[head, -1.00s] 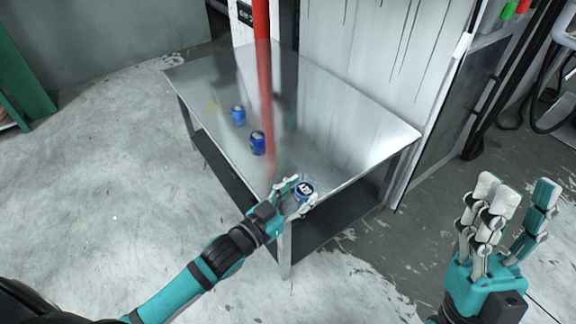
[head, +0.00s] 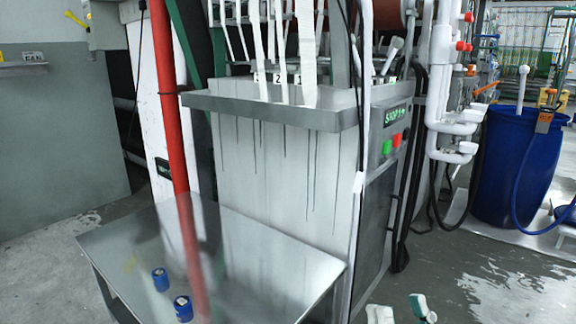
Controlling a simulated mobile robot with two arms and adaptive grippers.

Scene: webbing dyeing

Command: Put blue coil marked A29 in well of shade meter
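The blue coil marked A29 is not in view now; a second ago it was at my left gripper, which is also out of view. Two other blue coils stand on the metal table (head: 262,262), one farther back (head: 160,279) and one nearer (head: 183,308). Their marks are too small to read. Only the fingertips of my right gripper (head: 401,311) show at the bottom edge, right of the table. They are apart with nothing visible between them. I cannot make out a shade meter with a well.
A red vertical pipe (head: 165,100) rises by the table. Behind it stands a streaked machine (head: 285,170) with white webbing strips and a control panel (head: 390,130). A blue barrel (head: 515,165) stands on the wet floor at right.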

